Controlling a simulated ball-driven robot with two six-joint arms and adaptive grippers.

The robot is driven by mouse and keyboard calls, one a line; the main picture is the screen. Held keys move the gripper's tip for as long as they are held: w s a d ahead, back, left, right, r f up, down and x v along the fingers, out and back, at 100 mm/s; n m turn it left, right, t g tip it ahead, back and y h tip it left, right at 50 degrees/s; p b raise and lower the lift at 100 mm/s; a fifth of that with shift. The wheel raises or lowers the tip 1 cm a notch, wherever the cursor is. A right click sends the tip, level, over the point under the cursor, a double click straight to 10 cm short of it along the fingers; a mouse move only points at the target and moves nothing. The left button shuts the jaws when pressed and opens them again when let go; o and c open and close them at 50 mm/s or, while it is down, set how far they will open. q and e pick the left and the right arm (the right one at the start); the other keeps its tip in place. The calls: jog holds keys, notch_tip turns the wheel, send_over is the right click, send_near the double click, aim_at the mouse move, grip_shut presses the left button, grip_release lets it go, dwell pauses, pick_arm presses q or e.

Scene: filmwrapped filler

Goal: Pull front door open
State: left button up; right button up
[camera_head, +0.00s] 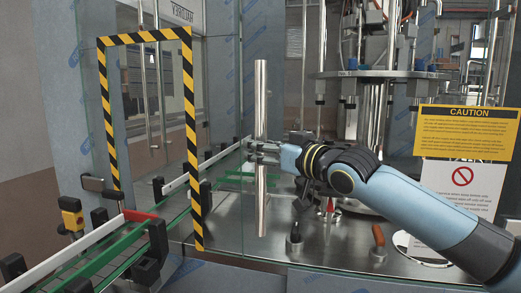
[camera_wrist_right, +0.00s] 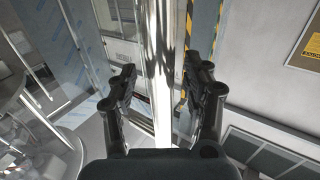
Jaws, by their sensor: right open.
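The front door is a clear glass panel (camera_head: 222,90) with a long vertical steel bar handle (camera_head: 260,90). My right gripper (camera_head: 254,150) is at the middle of the handle, reaching in from the right. In the right wrist view the handle (camera_wrist_right: 160,60) runs between the two black fingers of the right gripper (camera_wrist_right: 163,82). The fingers are open, one on each side of the bar, with a visible gap on both sides. In the head view the gripper hides a short middle part of the handle. My left gripper is not in view.
A yellow-black striped frame (camera_head: 191,120) stands left of the handle, around a conveyor (camera_head: 110,245) with green edges. Behind the glass is filling machinery (camera_head: 375,100) on a steel deck. A yellow caution sign (camera_head: 467,130) is at the right, near my arm.

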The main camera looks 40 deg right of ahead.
jog(key=shift+w+a, duration=0.1)
jog(key=shift+w, duration=0.4)
grip_shut()
jog(key=shift+w+a+f, duration=0.15)
jog(key=shift+w+a, duration=0.1)
jog(key=shift+a, duration=0.05)
dwell(0.5)
